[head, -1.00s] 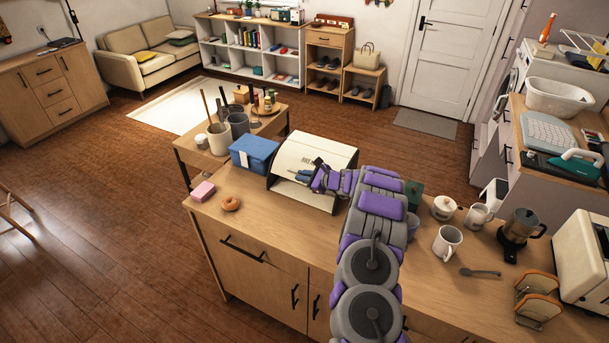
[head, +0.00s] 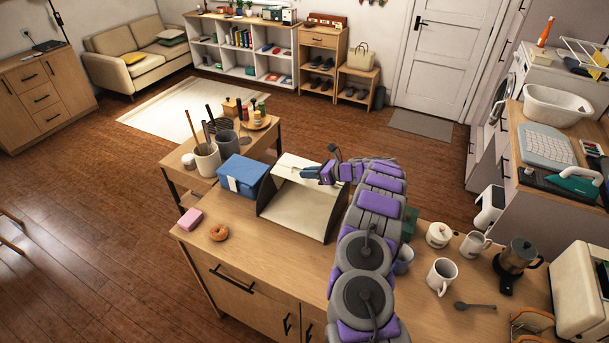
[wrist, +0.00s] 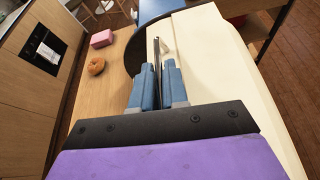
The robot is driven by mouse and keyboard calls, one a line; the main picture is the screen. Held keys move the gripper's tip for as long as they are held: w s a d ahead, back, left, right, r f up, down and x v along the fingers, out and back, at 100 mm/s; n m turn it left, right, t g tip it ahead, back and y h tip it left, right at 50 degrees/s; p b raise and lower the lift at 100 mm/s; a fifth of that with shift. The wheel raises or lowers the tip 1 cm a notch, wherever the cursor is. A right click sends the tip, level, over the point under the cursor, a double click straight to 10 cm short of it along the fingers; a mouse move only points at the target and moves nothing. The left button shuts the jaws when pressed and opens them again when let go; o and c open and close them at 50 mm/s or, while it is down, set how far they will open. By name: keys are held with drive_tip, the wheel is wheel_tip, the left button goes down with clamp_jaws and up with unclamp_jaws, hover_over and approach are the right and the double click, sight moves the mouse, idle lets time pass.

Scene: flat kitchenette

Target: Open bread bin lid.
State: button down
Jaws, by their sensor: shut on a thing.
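The bread bin (head: 297,207) stands on the counter, cream with dark side walls. Its front is open and its pale inside shows in the head view. The cream lid (head: 292,163) is raised at the top of the bin; in the wrist view it is the large pale panel (wrist: 215,65). My gripper (head: 309,172) is at the lid's upper edge. In the wrist view its blue fingers (wrist: 164,68) are shut on the lid's edge or handle, with a small pale piece visible just beyond the tips. The exact contact is mostly hidden between the fingers.
A blue box (head: 242,175) stands close against the bin's left side. A donut (head: 219,232) and a pink sponge (head: 190,219) lie on the counter at left. Mugs, including a white one (head: 441,276), stand to the right of my arm. The counter before the bin is clear.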

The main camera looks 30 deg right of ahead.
drive_tip(key=shift+w+d, duration=0.3)
drive_tip(key=shift+d, duration=0.25)
drive_tip(key=shift+a+f, duration=0.1)
drive_tip(key=c, duration=1.2)
unclamp_jaws()
drive_tip(key=shift+c, duration=0.2)
drive_tip(key=v, duration=1.7)
drive_tip(key=shift+d, duration=0.25)
drive_tip(key=shift+s, duration=0.1)
